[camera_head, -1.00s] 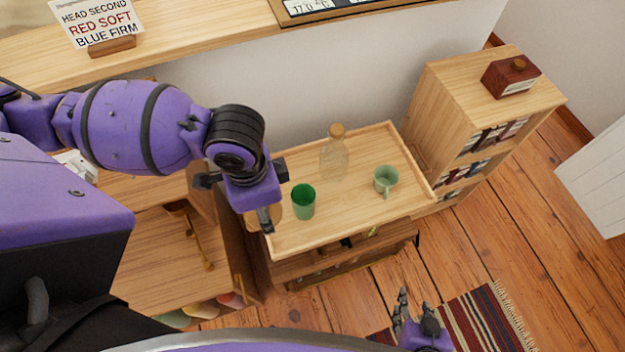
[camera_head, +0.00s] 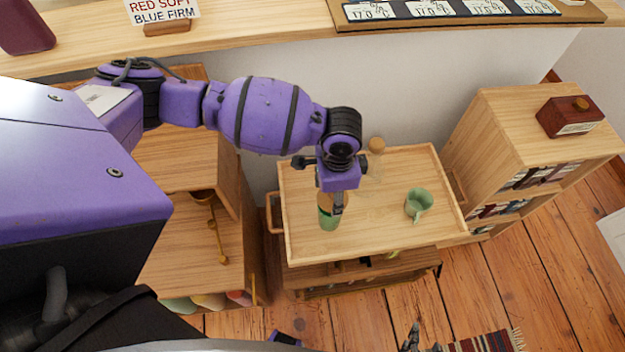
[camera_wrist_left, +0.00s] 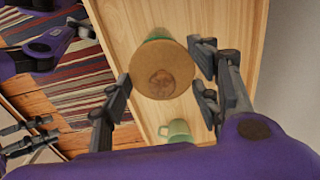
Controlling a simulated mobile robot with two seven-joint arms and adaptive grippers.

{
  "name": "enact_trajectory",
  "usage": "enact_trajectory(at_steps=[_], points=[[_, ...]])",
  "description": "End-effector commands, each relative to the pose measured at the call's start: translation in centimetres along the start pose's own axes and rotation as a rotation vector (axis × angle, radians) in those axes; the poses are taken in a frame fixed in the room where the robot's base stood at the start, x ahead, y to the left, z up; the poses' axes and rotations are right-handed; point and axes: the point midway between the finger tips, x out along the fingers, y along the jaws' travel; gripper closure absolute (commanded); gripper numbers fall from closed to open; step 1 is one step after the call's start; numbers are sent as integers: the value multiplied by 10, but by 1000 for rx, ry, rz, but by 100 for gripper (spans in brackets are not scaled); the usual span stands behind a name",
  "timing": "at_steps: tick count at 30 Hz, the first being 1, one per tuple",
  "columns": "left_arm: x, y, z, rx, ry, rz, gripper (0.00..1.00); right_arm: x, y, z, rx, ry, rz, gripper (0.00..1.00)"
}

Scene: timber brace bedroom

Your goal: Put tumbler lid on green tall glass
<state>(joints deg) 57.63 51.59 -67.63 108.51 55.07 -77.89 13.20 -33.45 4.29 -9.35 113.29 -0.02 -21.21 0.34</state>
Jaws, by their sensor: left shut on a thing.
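The tumbler lid (camera_wrist_left: 162,68) is a round, light-brown wooden disc with a darker centre, between my left gripper's fingers in the left wrist view. My left gripper (camera_head: 335,207) is shut on it. In the head view the green tall glass (camera_head: 328,222) stands upright on the wooden tray top, with the gripper and lid overlapping its upper part. In the wrist view only a green edge of the glass (camera_wrist_left: 158,34) shows behind the lid. I cannot tell whether lid and rim touch. My right gripper (camera_head: 412,338) is partly in view at the bottom; its opening is unclear.
A green mug (camera_head: 418,204) stands right of the glass on the tray top (camera_head: 385,236). A clear bottle with a wooden stopper (camera_head: 376,146) stands behind, partly hidden by my gripper. A bookcase (camera_head: 510,120) stands at right. The tray's front right is clear.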

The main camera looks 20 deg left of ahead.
Motion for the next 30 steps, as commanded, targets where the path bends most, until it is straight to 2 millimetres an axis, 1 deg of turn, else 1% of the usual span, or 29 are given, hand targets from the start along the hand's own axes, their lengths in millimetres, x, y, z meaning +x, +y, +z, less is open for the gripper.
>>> enact_trajectory(at_steps=[1,4,12,23,24,27,30], points=[[10,1,1,1,-4,2,66,1,0,3,-1,-4,0,60],[21,0,0,1,-2,-1,66,1,1,5,-4,-7,0,60],[21,0,0,1,0,-3,66,1,2,2,-9,-2,0,60],[32,0,0,1,0,-2,66,1,2,2,-10,-1,0,60],[32,0,0,1,0,-3,39,1,2,2,-10,-2,0,60],[32,0,0,1,0,-3,26,1,2,2,-10,-2,0,60],[32,0,0,1,0,-3,25,1,2,2,-10,-2,-1,60]])
